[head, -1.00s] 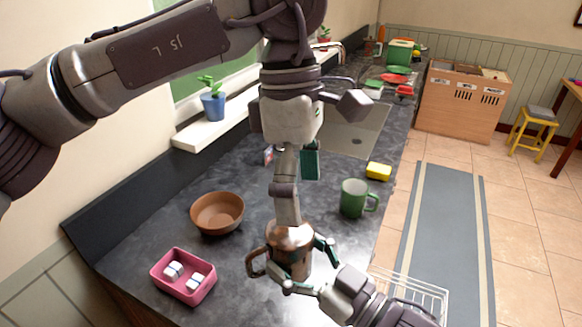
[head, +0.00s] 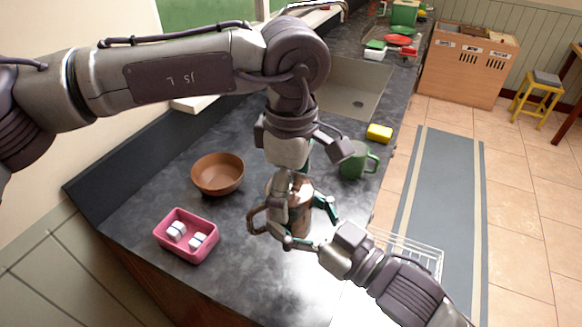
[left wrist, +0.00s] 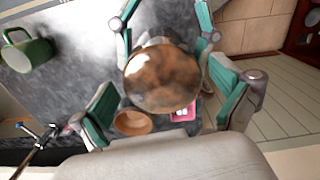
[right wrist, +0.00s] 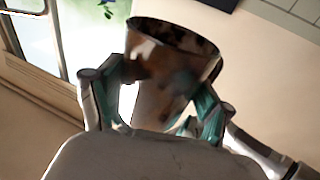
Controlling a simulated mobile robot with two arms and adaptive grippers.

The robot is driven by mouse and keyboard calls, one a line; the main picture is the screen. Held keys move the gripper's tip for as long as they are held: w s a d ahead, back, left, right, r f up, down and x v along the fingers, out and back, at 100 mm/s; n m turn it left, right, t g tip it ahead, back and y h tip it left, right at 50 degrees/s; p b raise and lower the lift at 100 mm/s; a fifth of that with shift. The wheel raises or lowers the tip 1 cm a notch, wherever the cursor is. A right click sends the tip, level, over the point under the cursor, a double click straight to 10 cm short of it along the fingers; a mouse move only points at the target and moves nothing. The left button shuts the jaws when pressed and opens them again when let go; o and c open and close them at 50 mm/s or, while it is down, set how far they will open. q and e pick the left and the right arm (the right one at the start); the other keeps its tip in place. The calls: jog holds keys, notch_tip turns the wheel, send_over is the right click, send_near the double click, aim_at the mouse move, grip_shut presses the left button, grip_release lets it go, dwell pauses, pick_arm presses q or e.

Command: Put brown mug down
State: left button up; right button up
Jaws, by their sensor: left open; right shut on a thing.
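The brown mug (head: 298,188) is over the near part of the dark counter (head: 235,248), with its handle at left in the head view. My right gripper (head: 308,232) is shut on the mug from the right; the right wrist view also shows the mug (right wrist: 165,85) between its teal fingers. My left gripper (head: 291,205) is open and comes down from above, overlapping the mug in the head view. In the left wrist view the mug (left wrist: 162,78) is ahead of the spread left fingers. I cannot tell whether the mug's base touches the counter.
A brown bowl (head: 218,174) and a pink tray (head: 187,250) with white pieces stand left of the mug. A sink (head: 355,88) is behind. A wire rack (head: 415,258) is at right.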

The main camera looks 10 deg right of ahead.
pick_arm(q)
jog(key=shift+f, duration=0.25)
jog(key=c, duration=1.3)
jog(key=shift+c, duration=0.3)
pick_arm(e)
jog(key=o, duration=1)
